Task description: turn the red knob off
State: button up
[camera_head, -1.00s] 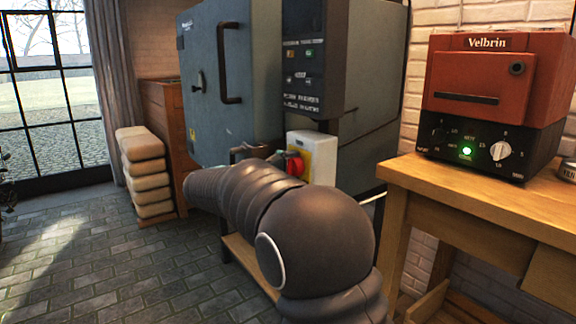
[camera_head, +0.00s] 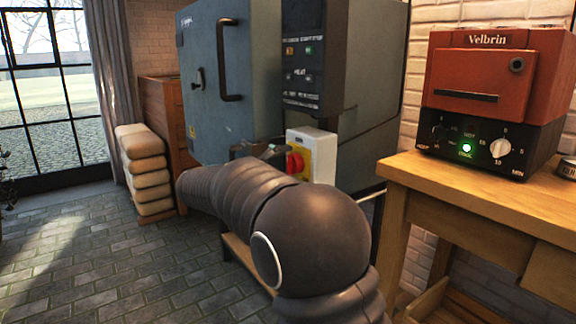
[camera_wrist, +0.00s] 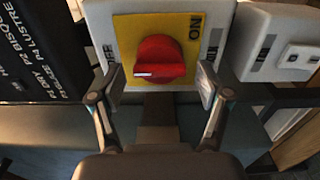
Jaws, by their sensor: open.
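The red knob (camera_wrist: 160,60) sits on a yellow plate (camera_wrist: 127,30) on a white box (camera_wrist: 98,17) in the wrist view. A white mark runs across its lower left side. "ON" is printed to its right; the label to its left is partly hidden by a finger. My gripper (camera_wrist: 158,85) is open, with one finger on each side of the knob and a gap to both. In the head view, the red knob (camera_head: 294,162) shows on the side of the white box (camera_head: 312,138), and my arm hides part of my gripper (camera_head: 268,150).
A blue-grey kiln (camera_head: 215,120) with a black control panel (camera_head: 303,60) stands behind the box. A red Velbrin unit (camera_head: 480,75) with a white dial rests on a wooden table (camera_head: 440,185) at right. Stacked pale blocks (camera_head: 147,175) stand left; the tiled floor there is clear.

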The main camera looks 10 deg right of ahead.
jog(key=v, duration=1)
jog(key=shift+s+a, duration=0.15)
jog(key=shift+a, duration=0.1)
jog(key=shift+f, duration=0.1)
notch_tip(320, 180, down, 11)
jog(key=n+y, duration=0.4)
jog(key=s+d+f+g+y, duration=0.1)
jog(key=s+f+g+y, duration=0.2)
jog(key=s+f+y, duration=0.35)
jog(key=s+d+m+t+y, duration=0.1)
jog(key=s+d+m+y, duration=0.2)
jog(key=s, duration=1)
jog(key=s+d+m+y, duration=0.3)
jog(key=s+d+m, duration=0.2)
jog(key=s, duration=0.8)
jog(key=shift+s+d+r+m+t, duration=0.15)
jog(key=shift+s+d+m+t, duration=0.15)
jog(key=shift+s+t, duration=0.1)
